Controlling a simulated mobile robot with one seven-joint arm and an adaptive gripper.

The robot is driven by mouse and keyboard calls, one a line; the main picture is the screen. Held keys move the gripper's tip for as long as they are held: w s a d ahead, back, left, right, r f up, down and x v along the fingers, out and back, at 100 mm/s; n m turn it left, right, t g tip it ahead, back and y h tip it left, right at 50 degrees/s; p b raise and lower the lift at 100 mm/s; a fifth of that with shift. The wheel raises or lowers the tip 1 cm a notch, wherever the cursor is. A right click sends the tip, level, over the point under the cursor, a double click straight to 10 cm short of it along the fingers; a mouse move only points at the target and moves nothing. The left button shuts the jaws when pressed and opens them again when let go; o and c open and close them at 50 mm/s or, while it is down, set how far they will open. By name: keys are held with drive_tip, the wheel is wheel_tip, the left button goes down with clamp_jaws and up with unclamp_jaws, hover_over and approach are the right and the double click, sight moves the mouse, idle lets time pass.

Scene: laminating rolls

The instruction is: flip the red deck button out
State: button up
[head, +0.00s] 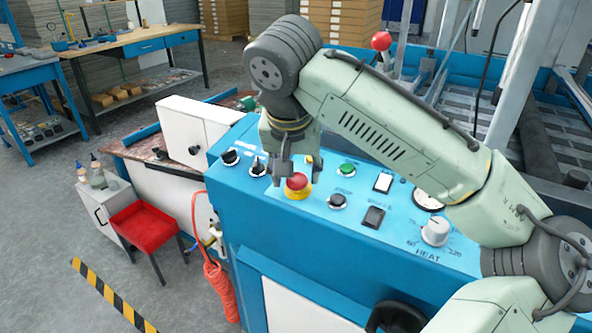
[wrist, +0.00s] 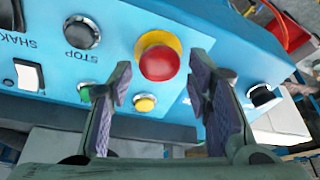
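The red deck button (head: 297,183) is a red mushroom cap on a yellow collar, set in the blue control panel (head: 262,205). In the wrist view the red button (wrist: 159,63) shows at the upper middle, with its yellow collar partly behind the cap. My gripper (head: 298,165) hangs just above and behind the button in the head view. In the wrist view my gripper (wrist: 162,82) is open, its two fingers spread to either side below the button, with nothing between the pads. I cannot tell whether a fingertip touches the cap.
Around the button sit a black STOP button (wrist: 82,33), a green button (head: 346,170), a small yellow button (wrist: 145,103), black selector knobs (head: 258,167), a white rocker switch (head: 383,182) and a HEAT dial (head: 435,231). A red-knobbed lever (head: 381,41) stands behind the panel.

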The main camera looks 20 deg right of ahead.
drive_tip(key=shift+o, duration=0.6)
drive_tip(key=v, duration=1.2)
drive_tip(key=shift+f, duration=0.1)
